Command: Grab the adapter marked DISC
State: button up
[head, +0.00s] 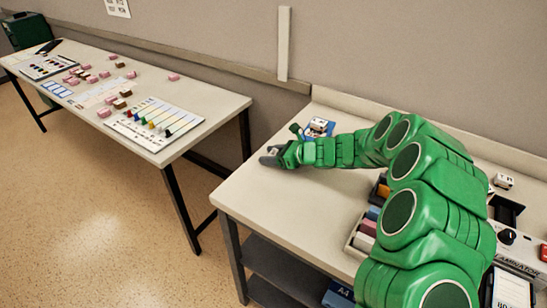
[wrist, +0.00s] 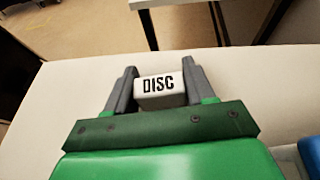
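The adapter marked DISC (wrist: 159,88) is a small white block with black letters, upright in the wrist view. It sits between the two grey fingers of my gripper (wrist: 159,72), which press against its left and right sides. In the head view my gripper (head: 272,156) is at the left part of the near table, low over the top, with the small pale block partly hidden between its fingers. Whether the adapter touches the table or is slightly raised cannot be told.
Another white block (head: 318,124) is on a blue item (head: 327,130) just behind my gripper. A further white block (head: 503,181) lies at the right, near the laminator (head: 515,250). A tray of coloured items (head: 362,238) stands in front. The table's left front is clear.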

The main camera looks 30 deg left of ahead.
jog(key=c, duration=0.3)
jog(key=shift+r, duration=0.1)
jog(key=shift+r, duration=0.3)
notch_tip(320, 180, up, 2)
jog(key=shift+r, duration=0.1)
jog(key=s+d+r, duration=0.9)
jog(key=s+r, duration=0.1)
jog(key=shift+d, duration=0.4)
